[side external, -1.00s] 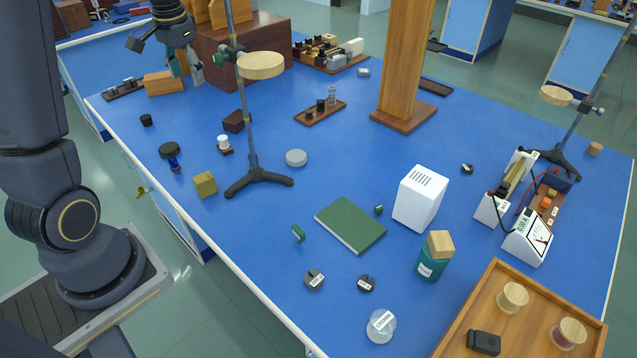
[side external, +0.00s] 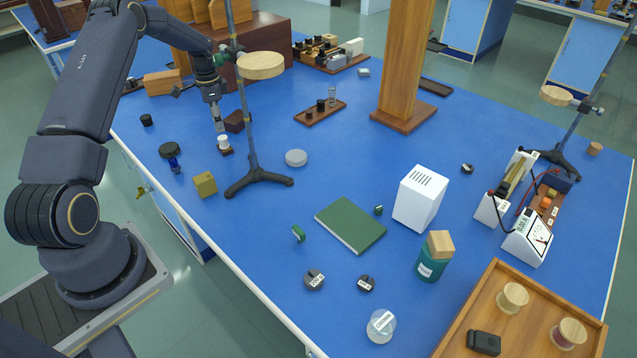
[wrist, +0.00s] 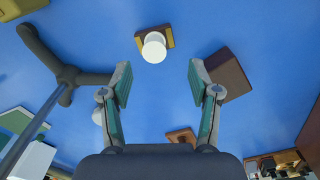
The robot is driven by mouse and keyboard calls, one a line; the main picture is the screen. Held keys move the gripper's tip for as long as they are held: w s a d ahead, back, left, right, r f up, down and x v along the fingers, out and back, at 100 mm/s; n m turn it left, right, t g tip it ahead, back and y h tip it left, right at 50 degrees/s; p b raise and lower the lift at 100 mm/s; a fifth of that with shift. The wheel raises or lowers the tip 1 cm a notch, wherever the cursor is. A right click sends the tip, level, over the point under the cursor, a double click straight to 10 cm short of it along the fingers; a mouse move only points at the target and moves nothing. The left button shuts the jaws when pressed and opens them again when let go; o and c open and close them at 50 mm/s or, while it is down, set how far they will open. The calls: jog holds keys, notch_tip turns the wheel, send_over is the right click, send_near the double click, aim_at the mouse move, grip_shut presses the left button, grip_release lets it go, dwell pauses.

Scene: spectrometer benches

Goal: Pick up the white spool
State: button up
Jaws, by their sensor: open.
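The white spool (side external: 223,141) stands upright on a small dark brown base (side external: 227,151) on the blue bench, left of the ring stand's foot. In the wrist view the white spool (wrist: 154,47) shows from above, on its brown and yellowish base (wrist: 168,39). My gripper (side external: 219,122) is just above and behind the spool in the side view, pointing down. In the wrist view my open gripper (wrist: 160,80) has its two fingers wide apart, with the spool beyond the fingertips and roughly between their lines. Nothing is between the fingers.
The ring stand's tripod foot (side external: 258,181) and rod are close on the right. A dark brown block (side external: 235,121) stands beside my gripper. A yellow cube (side external: 205,184), a blue weight (side external: 174,163) and a black disc (side external: 170,150) are nearby. Open bench lies toward the front.

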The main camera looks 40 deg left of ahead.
aim_at(222, 138)
jog(key=f, duration=0.6)
jog(key=shift+s+d+f, duration=0.1)
jog(key=shift+d+f, duration=0.3)
grip_shut()
